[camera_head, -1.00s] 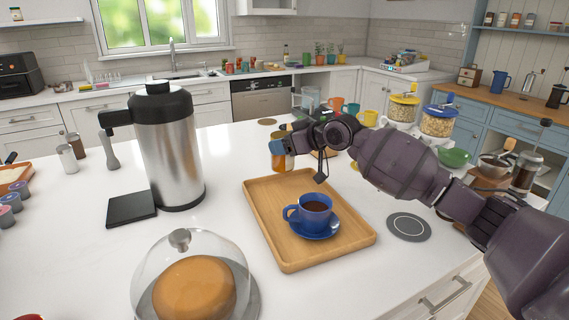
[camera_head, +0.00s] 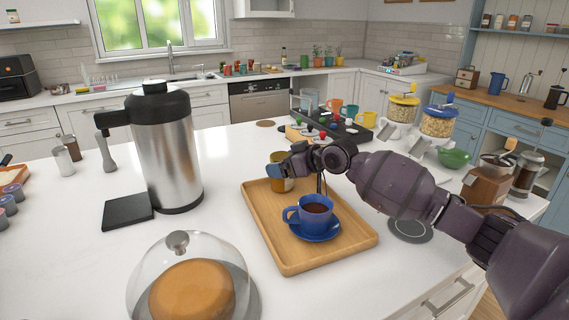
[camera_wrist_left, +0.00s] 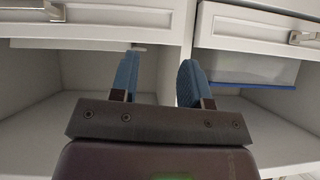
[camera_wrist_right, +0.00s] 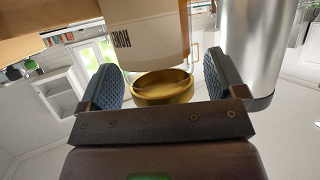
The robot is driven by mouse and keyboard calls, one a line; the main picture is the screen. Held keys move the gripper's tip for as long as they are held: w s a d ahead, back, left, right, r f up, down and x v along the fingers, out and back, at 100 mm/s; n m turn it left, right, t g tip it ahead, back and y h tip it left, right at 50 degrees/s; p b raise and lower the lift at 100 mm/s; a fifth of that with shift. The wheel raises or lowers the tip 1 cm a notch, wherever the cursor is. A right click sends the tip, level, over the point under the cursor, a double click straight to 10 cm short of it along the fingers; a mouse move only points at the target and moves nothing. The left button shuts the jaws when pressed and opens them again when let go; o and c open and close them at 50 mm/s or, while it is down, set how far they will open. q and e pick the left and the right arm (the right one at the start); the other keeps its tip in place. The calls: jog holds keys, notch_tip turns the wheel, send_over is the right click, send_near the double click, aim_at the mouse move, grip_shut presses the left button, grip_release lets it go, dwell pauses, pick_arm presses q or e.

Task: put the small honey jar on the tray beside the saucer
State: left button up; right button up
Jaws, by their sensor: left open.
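The small honey jar (camera_head: 283,185), amber with a gold lid, appears upright on the far-left part of the wooden tray (camera_head: 290,266), behind the saucer. The blue saucer (camera_head: 316,237) on the tray holds a blue cup of coffee (camera_head: 313,208). My right gripper (camera_head: 284,168) is at the jar's top. In the right wrist view its fingers (camera_wrist_right: 163,82) are open on either side of the jar's gold lid (camera_wrist_right: 163,88), with narrow gaps. The jar's base is cut off there. My left gripper (camera_wrist_left: 157,80) is open and empty, facing white cabinet fronts.
A steel coffee urn (camera_head: 168,150) stands left of the tray, by a black square pad (camera_head: 128,210). A glass-domed cake (camera_head: 192,285) is in front. A dark rack with cups (camera_head: 335,128) stands behind. Bare counter lies between urn and tray.

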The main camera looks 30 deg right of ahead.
jog(key=shift+r, duration=0.1)
jog(key=shift+s+d+r, duration=0.1)
jog(key=shift+s+d, duration=0.05)
jog(key=shift+s, duration=0.1)
jog(key=p+v, duration=0.2)
jog(key=v, duration=0.9)
jog(key=shift+s, duration=0.2)
jog(key=shift+r, duration=0.2)
